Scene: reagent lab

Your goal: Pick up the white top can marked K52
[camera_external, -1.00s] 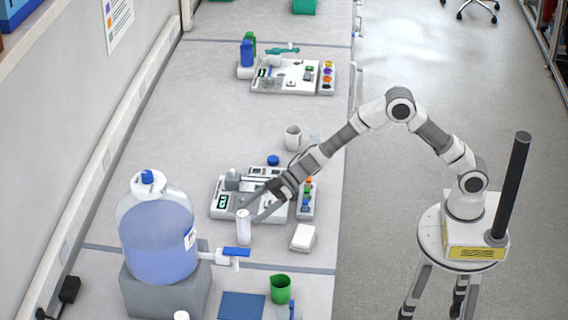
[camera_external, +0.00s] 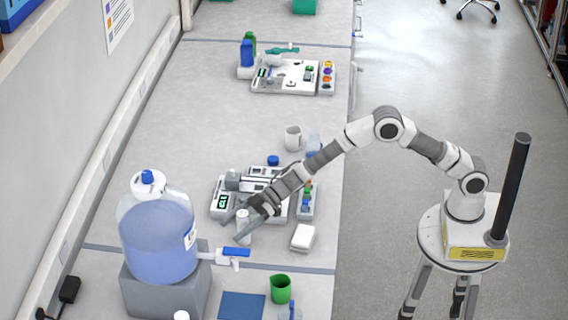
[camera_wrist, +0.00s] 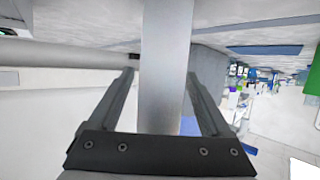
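A white cylindrical can (camera_external: 243,231) stands upright on the bench, in front of a white-and-grey device. In the wrist view the pale can (camera_wrist: 165,60) runs up the middle of the picture, between the two fingers. No K52 mark is legible on it. My gripper (camera_external: 236,226) is low at the can, with its fingers spread on either side. In the wrist view my gripper (camera_wrist: 162,75) appears open around the can, with a thin gap at the left finger; contact at the right finger is unclear.
A large blue-filled carboy (camera_external: 158,240) with a blue tap (camera_external: 236,252) stands left and nearer. The device (camera_external: 222,203) is just behind the can. A white box (camera_external: 303,237) stands to the right, a green beaker (camera_external: 280,289) nearer.

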